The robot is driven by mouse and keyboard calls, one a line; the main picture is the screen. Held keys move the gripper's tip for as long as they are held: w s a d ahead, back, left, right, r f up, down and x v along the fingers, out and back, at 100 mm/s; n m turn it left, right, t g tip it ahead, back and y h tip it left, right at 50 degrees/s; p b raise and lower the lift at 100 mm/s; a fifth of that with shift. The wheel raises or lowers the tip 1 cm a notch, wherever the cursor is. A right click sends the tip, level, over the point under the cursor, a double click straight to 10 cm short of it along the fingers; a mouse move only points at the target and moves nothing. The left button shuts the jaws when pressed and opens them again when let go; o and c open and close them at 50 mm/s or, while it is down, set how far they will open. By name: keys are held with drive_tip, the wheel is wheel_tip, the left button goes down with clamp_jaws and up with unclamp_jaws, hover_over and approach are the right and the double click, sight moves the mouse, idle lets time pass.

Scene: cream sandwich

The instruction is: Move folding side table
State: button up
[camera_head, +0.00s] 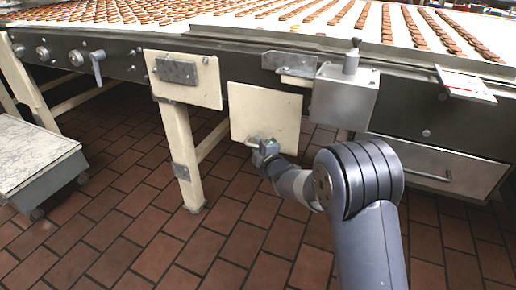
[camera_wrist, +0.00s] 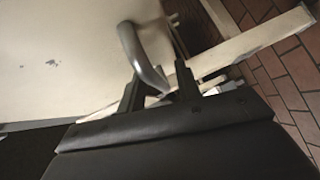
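The folding side table shows as a cream panel (camera_head: 265,112) hanging below the edge of the long conveyor. It also fills the left of the wrist view as a worn pale surface (camera_wrist: 55,60). A bent metal handle (camera_wrist: 143,58) stands out from the panel. My gripper (camera_head: 262,148) is at the panel's lower edge. In the wrist view my gripper (camera_wrist: 158,82) has its two dark fingers apart, with the handle's curved bar between them. I cannot tell whether either finger touches the bar. In the head view the handle is small and mostly hidden by my gripper.
A second cream panel (camera_head: 185,82) with a metal bracket sits to the left, above a cream leg (camera_head: 180,150). A grey control box (camera_head: 343,97) and a drawer (camera_head: 432,168) are to the right. A wheeled cart (camera_head: 35,165) stands at left. Brick floor lies open below.

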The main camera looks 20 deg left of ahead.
drive_tip(key=shift+c, duration=0.3)
clamp_jaws()
idle(0.3)
